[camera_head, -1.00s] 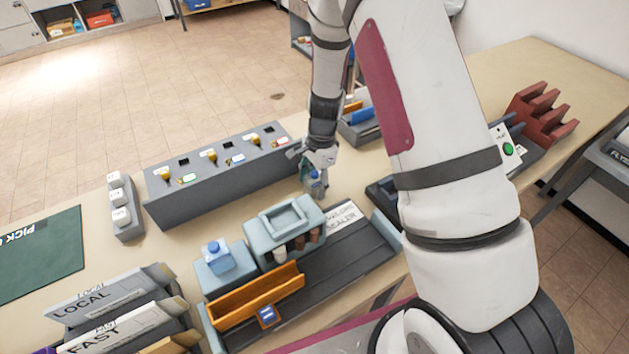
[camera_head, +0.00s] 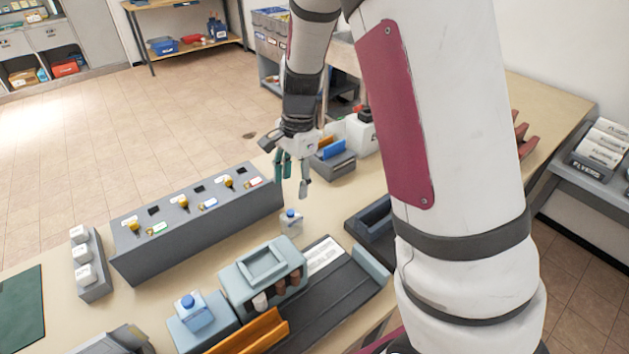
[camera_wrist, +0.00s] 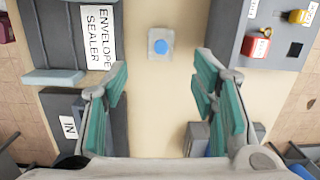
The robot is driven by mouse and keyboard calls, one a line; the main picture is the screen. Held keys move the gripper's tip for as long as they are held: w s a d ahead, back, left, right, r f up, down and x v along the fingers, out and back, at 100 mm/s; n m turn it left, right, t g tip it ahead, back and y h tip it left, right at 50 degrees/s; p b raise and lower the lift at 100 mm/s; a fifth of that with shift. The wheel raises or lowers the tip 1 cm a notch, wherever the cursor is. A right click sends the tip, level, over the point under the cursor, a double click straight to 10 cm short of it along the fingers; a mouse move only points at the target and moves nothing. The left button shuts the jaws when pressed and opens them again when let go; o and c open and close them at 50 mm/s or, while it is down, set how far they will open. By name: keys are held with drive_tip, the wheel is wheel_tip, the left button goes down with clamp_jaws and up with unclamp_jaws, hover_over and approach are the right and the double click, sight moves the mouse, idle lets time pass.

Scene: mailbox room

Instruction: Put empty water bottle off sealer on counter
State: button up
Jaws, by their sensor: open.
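A small clear bottle (camera_head: 291,223) with a blue cap stands upright on the counter (camera_head: 347,200), between the sealer and the grey key-switch box. It also shows from above in the wrist view (camera_wrist: 160,45). The envelope sealer (camera_head: 262,272) is beside it, towards the camera and apart from it. A second blue-capped bottle (camera_head: 195,312) sits in a pale blue holder on the sealer. My gripper (camera_head: 293,178) is open and empty, raised above the counter beyond the first bottle. In the wrist view my gripper's teal fingers (camera_wrist: 162,88) are wide apart with nothing between them.
The grey key-switch box (camera_head: 200,222) stands left of the bottle. A dark tray (camera_head: 372,228) lies to its right. A grey box with blue and orange items (camera_head: 333,160) and a white container (camera_head: 362,132) stand near my gripper.

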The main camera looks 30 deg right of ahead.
drive_tip(key=s+a+r+n+t, duration=0.2)
drive_tip(key=s+r+n, duration=0.55)
drive_tip(key=r, duration=0.65)
drive_tip(key=s+r+n+t, duration=0.1)
drive_tip(key=s+r+n, duration=0.1)
drive_tip(key=s, duration=0.3)
drive_tip(key=s+r+n+t+h, duration=0.1)
drive_tip(key=s+r+n, duration=0.1)
drive_tip(key=s, duration=0.3)
drive_tip(key=s+r+n+t, duration=0.1)
drive_tip(key=s+r+n, duration=0.2)
drive_tip(key=s, duration=0.2)
drive_tip(key=shift+s+d, duration=0.35)
drive_tip(key=shift+d, duration=0.05)
